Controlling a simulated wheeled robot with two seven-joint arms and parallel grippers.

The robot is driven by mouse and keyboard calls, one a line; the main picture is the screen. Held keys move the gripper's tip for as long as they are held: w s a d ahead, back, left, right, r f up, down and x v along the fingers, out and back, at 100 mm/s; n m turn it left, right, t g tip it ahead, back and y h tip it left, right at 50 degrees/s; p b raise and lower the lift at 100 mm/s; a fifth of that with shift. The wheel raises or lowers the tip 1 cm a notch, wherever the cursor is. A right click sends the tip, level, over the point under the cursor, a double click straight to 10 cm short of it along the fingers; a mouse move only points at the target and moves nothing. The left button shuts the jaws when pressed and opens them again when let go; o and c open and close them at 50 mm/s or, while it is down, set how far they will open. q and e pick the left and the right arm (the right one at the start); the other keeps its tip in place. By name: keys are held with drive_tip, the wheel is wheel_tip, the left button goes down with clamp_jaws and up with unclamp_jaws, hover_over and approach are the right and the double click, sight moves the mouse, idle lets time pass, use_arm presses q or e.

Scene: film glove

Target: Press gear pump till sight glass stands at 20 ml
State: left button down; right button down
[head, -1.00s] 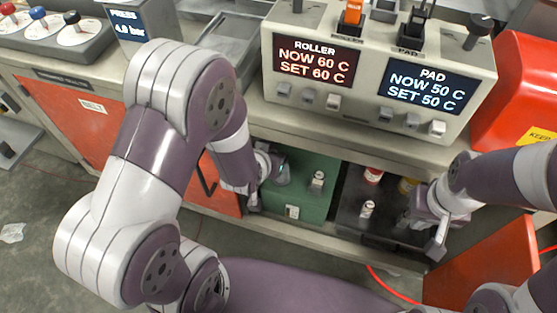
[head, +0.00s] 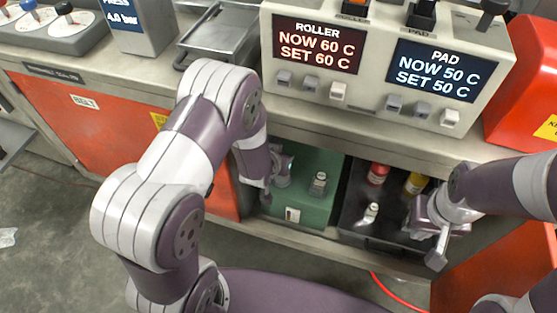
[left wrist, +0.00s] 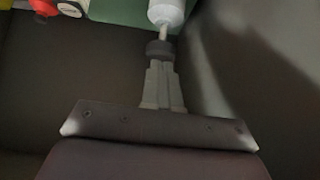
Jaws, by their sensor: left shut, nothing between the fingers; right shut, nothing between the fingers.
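A green unit (head: 303,208) stands in the open cabinet bay under the counter. A small pale fitting with a dark top (head: 319,184) sits on it. My left gripper (head: 267,196) is at the unit's left side, partly hidden by my arm. In the left wrist view its fingers (left wrist: 161,66) are shut and empty, with tips at a dark round knob (left wrist: 159,48) on a white cylinder (left wrist: 166,12); I cannot tell if they touch. I cannot tell which part is the gear pump or read any sight glass level. My right gripper (head: 437,257) is shut and empty beside the black tray.
The black tray (head: 375,243) holds a red-capped bottle (head: 377,174), a yellow-capped one (head: 416,183) and a small pale one (head: 371,212). Above stands a control box (head: 376,105) reading roller 60 C, pad 50 C. The counter edge (head: 350,143) overhangs the bay.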

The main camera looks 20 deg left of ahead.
use_arm(q)
drive_tip(key=shift+f, duration=0.3)
use_arm(e)
drive_tip(key=shift+f, duration=0.1)
